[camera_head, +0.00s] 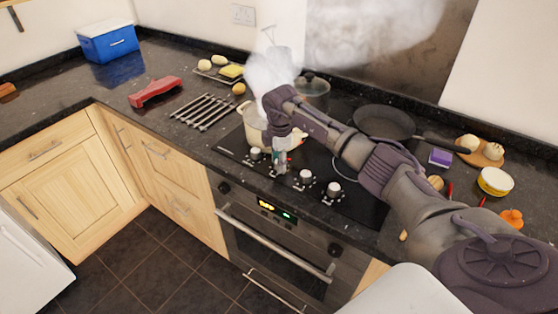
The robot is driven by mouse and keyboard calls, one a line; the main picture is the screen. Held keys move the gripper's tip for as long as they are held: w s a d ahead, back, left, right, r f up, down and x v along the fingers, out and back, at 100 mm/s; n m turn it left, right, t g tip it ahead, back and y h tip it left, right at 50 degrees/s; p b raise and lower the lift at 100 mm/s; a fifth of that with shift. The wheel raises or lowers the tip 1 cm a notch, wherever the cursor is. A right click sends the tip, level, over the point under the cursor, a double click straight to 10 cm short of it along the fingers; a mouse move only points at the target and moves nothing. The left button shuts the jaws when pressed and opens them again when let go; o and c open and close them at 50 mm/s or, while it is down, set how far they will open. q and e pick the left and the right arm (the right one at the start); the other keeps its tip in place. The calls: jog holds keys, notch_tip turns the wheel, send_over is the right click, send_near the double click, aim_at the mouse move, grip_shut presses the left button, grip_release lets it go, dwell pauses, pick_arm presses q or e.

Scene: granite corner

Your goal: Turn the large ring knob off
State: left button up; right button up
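A row of pale knobs runs along the front of the black hob (345,213). I see a left knob (256,153), a middle-right knob (306,176) and a right knob (333,190). I cannot tell which one belongs to the large ring. My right gripper (281,168) points down over the row, between the left knob and the middle-right knob. It covers the spot there, and its fingers are too small to tell whether they are open or shut on a knob. A cream pot (253,124) steams behind it. My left gripper is out of view.
A lidded pot (313,92) and a dark frying pan (384,122) stand at the back of the hob. A metal rack (204,110) and red object (155,92) lie left. A yellow-white bowl (495,181) stands right. The oven (275,240) is below.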

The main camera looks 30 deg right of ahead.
jog(key=c, duration=0.4)
jog(key=shift+o, duration=0.2)
